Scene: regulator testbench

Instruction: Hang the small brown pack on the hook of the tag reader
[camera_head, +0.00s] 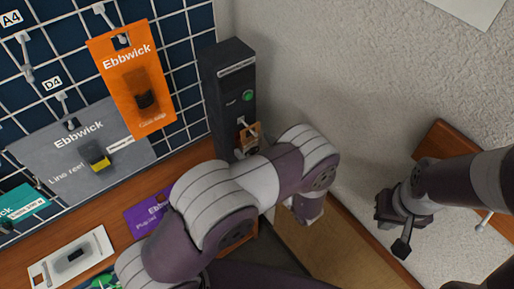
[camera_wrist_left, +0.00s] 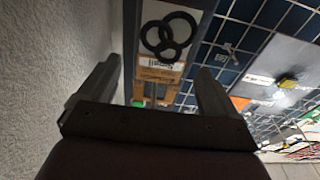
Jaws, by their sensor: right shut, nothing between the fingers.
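The tag reader (camera_head: 229,85) is a dark upright post with a green button, beside the wire grid. The small brown pack (camera_head: 251,132) is at its pale hook (camera_head: 241,121); I cannot tell whether the hook passes through it. In the left wrist view the pack (camera_wrist_left: 160,74) shows brown with black rings, ahead of and between the fingers. My left gripper (camera_wrist_left: 158,85) is open, with a gap on both sides of the pack. In the head view my left arm mostly hides that gripper. My right gripper (camera_head: 402,240) is shut and empty at the right, far from the reader.
An orange pack (camera_head: 127,62) and a grey pack (camera_head: 62,148) hang on the grid. A teal pack (camera_head: 22,208), a purple pack (camera_head: 146,214) and a white card (camera_head: 47,264) are lower left. A pale wall (camera_head: 340,70) stands right of the reader.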

